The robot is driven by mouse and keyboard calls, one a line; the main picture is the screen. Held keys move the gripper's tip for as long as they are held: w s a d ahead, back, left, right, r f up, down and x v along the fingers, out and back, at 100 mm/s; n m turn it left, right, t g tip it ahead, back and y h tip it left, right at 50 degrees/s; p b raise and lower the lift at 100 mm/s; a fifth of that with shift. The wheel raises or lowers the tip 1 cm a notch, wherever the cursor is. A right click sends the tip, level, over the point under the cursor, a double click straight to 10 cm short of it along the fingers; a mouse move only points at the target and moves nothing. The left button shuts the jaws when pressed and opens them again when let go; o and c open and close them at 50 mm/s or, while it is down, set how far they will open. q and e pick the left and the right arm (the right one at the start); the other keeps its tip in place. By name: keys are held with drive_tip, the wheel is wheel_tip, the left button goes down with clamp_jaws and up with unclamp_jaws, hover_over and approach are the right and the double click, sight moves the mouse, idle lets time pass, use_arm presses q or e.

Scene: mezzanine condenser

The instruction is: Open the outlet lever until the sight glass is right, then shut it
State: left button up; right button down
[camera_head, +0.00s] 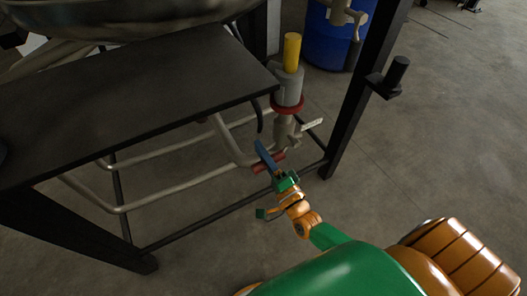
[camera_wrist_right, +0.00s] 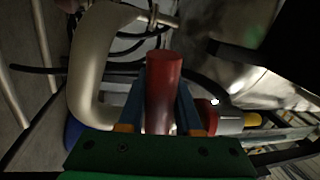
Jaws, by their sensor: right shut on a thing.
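The outlet lever shows as a red grip (camera_head: 259,167) below the grey outlet fitting (camera_head: 287,90), beside the bent pipe. My right gripper (camera_head: 266,157) has its blue fingers closed around this grip. In the right wrist view the red grip (camera_wrist_right: 163,85) stands between the two blue fingers (camera_wrist_right: 161,108), which press on both its sides. A yellow upright cylinder (camera_head: 291,52) stands on top of the fitting, above a red ring; it may be the sight glass, but no level can be read. My left gripper is not in view.
A dark table-like platform (camera_head: 140,95) with a metal frame lies left of the lever. A dark post (camera_head: 352,95) with a black knob (camera_head: 396,72) stands to the right. A blue drum (camera_head: 330,40) stands behind. The floor at the right is clear.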

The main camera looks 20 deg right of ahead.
drive_tip(key=shift+r+m+h+p, duration=0.4)
drive_tip(key=shift+r+m, duration=0.25)
drive_tip(key=shift+m, duration=0.35)
drive_tip(key=c, duration=0.6)
unclamp_jaws()
drive_tip(key=shift+r, duration=0.1)
drive_tip(key=s+f, duration=0.1)
drive_tip(key=s, duration=0.6)
drive_tip(key=shift+d+f, duration=0.2)
drive_tip(key=shift+d, duration=0.05)
